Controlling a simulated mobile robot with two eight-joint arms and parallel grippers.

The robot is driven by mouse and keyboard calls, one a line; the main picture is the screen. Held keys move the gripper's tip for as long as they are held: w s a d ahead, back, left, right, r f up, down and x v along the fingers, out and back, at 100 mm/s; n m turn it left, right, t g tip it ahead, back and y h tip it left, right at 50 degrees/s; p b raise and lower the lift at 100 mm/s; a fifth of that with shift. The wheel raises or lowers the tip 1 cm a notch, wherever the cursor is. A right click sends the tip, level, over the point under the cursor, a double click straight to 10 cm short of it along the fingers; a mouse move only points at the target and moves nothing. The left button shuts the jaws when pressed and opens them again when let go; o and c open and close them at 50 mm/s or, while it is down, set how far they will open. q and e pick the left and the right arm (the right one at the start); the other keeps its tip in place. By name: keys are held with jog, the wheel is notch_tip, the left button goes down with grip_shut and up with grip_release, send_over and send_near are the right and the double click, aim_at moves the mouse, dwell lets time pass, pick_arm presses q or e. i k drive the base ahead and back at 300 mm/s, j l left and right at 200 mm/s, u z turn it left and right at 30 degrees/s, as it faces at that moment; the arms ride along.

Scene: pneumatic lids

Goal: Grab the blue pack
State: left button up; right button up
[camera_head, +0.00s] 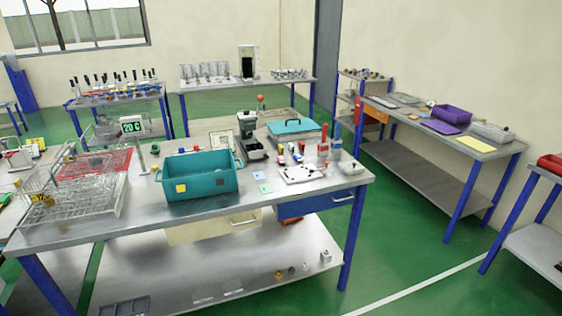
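I cannot make out a thing that is surely the blue pack. A grey box with a teal lid (291,126) stands at the table's back right. Neither of my grippers shows in the head view.
The near table (130,226) also carries wire racks (75,197), a red tray (95,163), a microscope-like device (250,140) and a white board (302,174). A side table (455,138) at right holds a purple bin (452,115). Green floor between them is clear.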

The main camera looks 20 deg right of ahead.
aim_at(297, 157)
jog(key=l+u, duration=0.2)
jog(key=u, duration=0.15)
jog(key=i+l+u, duration=0.1)
jog(key=u, duration=0.25)
jog(key=l+u, duration=0.5)
jog(key=l, duration=0.35)
jog(key=k+l+u, duration=0.1)
jog(key=l+u, duration=0.15)
jog(key=l, duration=0.7)
jog(key=k+l, duration=0.15)
jog(key=l, duration=0.25)
jog(key=l+u, duration=0.1)
jog(key=l, duration=0.35)
jog(key=k+l, duration=0.15)
jog(key=l, duration=0.25)
jog(key=k+l, duration=0.1)
jog(key=l, duration=0.35)
jog(key=i+l, duration=0.1)
jog(key=l, duration=0.2)
jog(key=i+l, duration=0.1)
jog(key=l, duration=0.2)
jog(key=i+l, duration=0.1)
jog(key=l, duration=0.2)
jog(key=u, duration=0.05)
